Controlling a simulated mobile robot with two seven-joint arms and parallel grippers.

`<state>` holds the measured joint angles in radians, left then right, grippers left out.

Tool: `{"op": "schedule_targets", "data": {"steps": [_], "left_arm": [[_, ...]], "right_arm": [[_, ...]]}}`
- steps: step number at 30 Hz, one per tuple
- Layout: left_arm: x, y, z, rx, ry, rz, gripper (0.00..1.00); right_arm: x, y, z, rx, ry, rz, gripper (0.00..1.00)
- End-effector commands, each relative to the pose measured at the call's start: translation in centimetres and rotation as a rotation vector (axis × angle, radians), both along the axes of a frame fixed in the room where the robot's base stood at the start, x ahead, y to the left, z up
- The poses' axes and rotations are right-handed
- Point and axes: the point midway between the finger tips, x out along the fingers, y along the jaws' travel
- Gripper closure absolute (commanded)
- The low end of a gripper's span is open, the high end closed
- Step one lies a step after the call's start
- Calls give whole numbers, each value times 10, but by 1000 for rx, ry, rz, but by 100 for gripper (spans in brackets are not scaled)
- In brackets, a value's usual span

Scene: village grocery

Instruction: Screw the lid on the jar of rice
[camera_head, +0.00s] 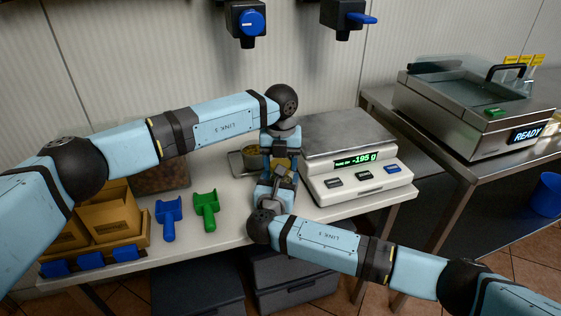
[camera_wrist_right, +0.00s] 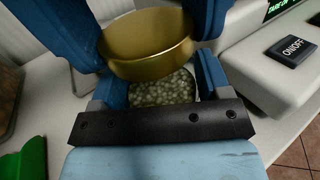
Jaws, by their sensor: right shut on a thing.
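The gold lid (camera_wrist_right: 148,42) is in the right wrist view, between the two blue fingers of my left gripper (camera_wrist_right: 145,30), which look closed on its sides. The jar of rice (camera_wrist_right: 163,90) is just below the lid, with pale grains showing in it. My right gripper (camera_wrist_right: 155,92) is shut on the jar, one finger on each side. The lid is above the jar and looks tilted; whether it touches the rim I cannot tell. In the head view, my left gripper (camera_head: 280,150) is over my right gripper (camera_head: 275,185), and they mostly hide the jar.
A scale (camera_head: 355,165) reading -195 g stands close on the right of the grippers. A metal dish (camera_head: 240,160) is just left of them. Green (camera_head: 206,210) and blue (camera_head: 168,217) scoops lie further left, beside a cardboard box (camera_head: 108,218). A sealing machine (camera_head: 475,110) is at the far right.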

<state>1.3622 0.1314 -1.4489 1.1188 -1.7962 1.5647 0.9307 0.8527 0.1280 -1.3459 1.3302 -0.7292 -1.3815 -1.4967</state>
Motion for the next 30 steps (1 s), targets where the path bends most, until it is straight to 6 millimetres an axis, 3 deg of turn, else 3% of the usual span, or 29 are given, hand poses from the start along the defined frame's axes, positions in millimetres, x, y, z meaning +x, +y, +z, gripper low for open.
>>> {"op": "schedule_targets", "data": {"steps": [15, 17, 21, 22, 25, 26, 30], "left_arm": [[1, 1, -1, 2, 0, -1120, 70], [1, 1, 0, 1, -1, -1207, 70], [1, 1, -1, 0, 0, -1205, 70], [1, 1, -1, 0, 0, -1205, 39], [1, 1, -1, 1, 0, -1204, 16], [1, 0, -1, 1, 0, -1204, 12], [1, 0, -1, 1, 0, -1203, 12]], "right_arm": [[0, 0, 0, 0, 0, 0, 96], [0, 0, 0, 0, 0, -1, 96], [0, 0, 0, 0, 0, -1, 96], [0, 0, 0, 0, 0, -1, 96], [0, 0, 0, 0, 0, -1, 96], [0, 0, 0, 0, 0, -1, 96], [0, 0, 0, 0, 0, 0, 96]]}}
